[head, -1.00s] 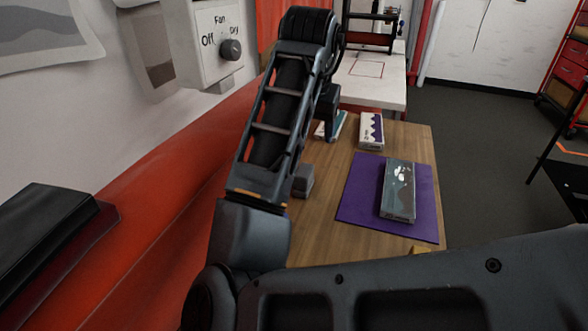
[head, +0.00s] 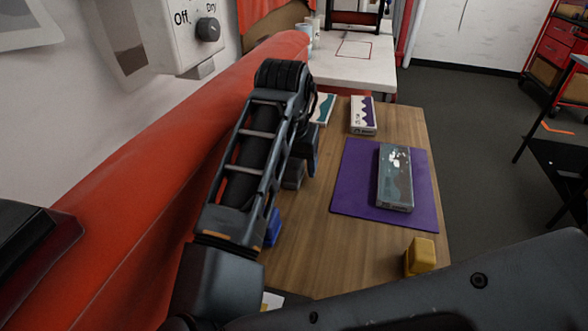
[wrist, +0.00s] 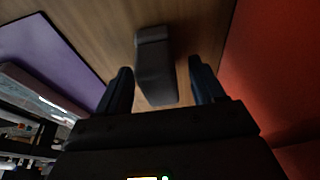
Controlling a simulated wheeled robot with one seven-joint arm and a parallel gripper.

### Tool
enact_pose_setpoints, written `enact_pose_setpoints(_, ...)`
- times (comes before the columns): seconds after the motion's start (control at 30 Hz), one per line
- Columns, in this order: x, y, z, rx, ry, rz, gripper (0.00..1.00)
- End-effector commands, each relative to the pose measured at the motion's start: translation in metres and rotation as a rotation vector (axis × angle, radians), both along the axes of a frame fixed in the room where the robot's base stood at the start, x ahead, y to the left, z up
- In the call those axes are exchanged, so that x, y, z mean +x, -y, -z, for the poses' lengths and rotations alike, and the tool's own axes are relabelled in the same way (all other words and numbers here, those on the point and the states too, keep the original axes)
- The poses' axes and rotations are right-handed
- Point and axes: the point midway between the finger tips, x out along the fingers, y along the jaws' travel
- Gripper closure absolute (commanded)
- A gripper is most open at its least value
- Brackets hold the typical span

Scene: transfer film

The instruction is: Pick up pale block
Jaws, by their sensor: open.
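A grey block, the palest plain block I can make out, stands on the wooden table. In the head view the grey block (head: 293,174) is partly hidden behind my arm. In the wrist view the grey block (wrist: 155,66) appears between the fingers of my gripper (wrist: 161,84). The gripper is open, with a gap visible on each side of the block. I cannot tell how far the fingertips reach down beside it. In the head view my arm hides most of the gripper.
A purple mat (head: 345,190) bears a grey-teal box (head: 395,178). A white-and-purple box (head: 363,115) stands behind it. A yellow block (head: 420,257) is at the table's front right, and a blue block (head: 272,228) shows beside my arm. A red surface (head: 140,180) borders the left.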

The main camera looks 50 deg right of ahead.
Motion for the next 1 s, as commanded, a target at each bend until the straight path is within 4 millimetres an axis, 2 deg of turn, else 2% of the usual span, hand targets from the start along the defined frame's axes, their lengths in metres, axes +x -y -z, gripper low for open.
enact_pose_setpoints(0.3,0.0007,0.0018,0.0055,-0.002,0.001,0.0,0.32)
enact_pose_setpoints(0.9,0.0007,0.0017,0.0053,-0.001,0.0,0.0,0.89)
enact_pose_setpoints(1.0,0.0007,0.0017,0.0052,-0.001,0.001,0.0,0.9)
